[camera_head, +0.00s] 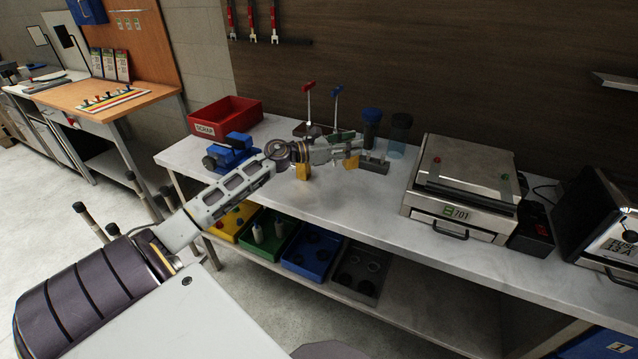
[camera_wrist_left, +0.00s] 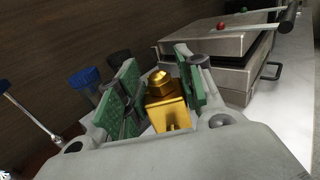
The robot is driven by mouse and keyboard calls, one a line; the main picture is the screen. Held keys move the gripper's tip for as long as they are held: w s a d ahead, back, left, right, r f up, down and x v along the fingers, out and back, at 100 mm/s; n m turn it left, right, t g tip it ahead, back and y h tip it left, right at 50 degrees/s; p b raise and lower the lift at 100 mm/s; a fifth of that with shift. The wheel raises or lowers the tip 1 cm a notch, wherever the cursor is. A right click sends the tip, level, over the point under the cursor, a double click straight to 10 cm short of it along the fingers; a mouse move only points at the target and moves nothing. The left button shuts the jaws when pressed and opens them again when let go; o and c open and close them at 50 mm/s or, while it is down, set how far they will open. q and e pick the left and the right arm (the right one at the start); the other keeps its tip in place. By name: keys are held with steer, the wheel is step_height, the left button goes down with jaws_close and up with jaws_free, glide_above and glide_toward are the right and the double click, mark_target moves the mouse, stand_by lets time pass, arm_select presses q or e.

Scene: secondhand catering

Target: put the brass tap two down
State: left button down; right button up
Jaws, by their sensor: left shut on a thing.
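My left gripper (camera_head: 348,150) reaches over the workbench from the left. In the left wrist view its green-padded fingers (camera_wrist_left: 158,92) are closed around a golden brass tap (camera_wrist_left: 168,108), with a knob on a squarish body. In the head view a brass piece (camera_head: 353,161) shows at the fingertips, beside a grey block. Another brass-yellow piece (camera_head: 303,172) shows below my wrist; I cannot tell whether it stands on the bench. The gap between the held tap and the bench top is hard to judge. My right gripper is out of view.
A red scrap bin (camera_head: 226,117) and blue vise (camera_head: 231,152) stand left. The grey block (camera_head: 374,164), dark blue-capped container (camera_head: 371,127) and red- and blue-handled upright levers are close by. A metal press (camera_head: 462,185) stands right. Bare bench (camera_head: 345,205) lies in front.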

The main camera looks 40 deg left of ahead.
arm_select(q)
steer(key=shift+a, duration=0.25)
steer(key=shift+d, duration=0.1)
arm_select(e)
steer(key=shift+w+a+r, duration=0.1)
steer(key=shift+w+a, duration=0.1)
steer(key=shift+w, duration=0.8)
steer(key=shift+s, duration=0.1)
